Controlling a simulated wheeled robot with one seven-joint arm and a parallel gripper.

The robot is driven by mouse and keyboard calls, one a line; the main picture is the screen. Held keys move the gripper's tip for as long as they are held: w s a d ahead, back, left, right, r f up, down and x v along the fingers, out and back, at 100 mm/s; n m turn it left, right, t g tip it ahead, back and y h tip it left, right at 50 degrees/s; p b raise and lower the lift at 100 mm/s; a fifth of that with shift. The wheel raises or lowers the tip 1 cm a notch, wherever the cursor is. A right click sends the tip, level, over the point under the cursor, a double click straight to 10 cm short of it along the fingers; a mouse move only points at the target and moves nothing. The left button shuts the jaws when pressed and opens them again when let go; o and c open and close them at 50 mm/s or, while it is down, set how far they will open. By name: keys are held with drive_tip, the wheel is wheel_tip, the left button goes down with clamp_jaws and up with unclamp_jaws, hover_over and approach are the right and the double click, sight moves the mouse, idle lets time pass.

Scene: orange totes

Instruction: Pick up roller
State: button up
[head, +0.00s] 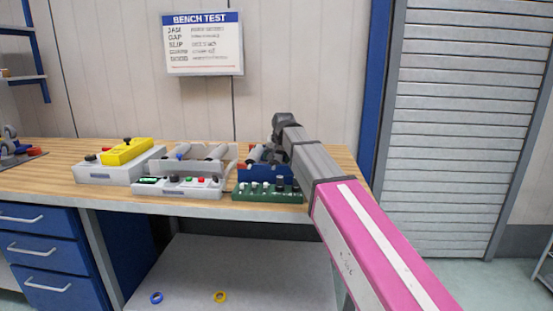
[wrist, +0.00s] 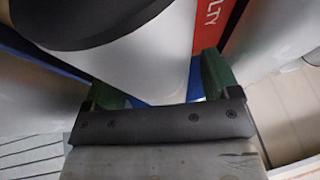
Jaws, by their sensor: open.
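In the wrist view a light grey roller (wrist: 135,50) with a black end fills the upper middle. My gripper (wrist: 160,85) is open, with one green finger on each side of the roller's near part. I cannot tell whether the fingers touch it. In the head view my gripper is mostly hidden beside my arm, low over the bench behind the green control board (head: 268,190). Other light grey rollers (head: 216,152) lie across the grey test rig (head: 180,192) to the left.
A red panel lettered "LTY" (wrist: 240,25) stands close beside the right finger. The wooden bench (head: 50,178) also holds a yellow-topped device (head: 127,151). A blue and a yellow ring (head: 220,297) lie on the lower shelf. A wall sign (head: 203,45) hangs behind.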

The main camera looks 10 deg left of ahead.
drive_tip(key=c, duration=1.3)
drive_tip(key=shift+o, duration=0.2)
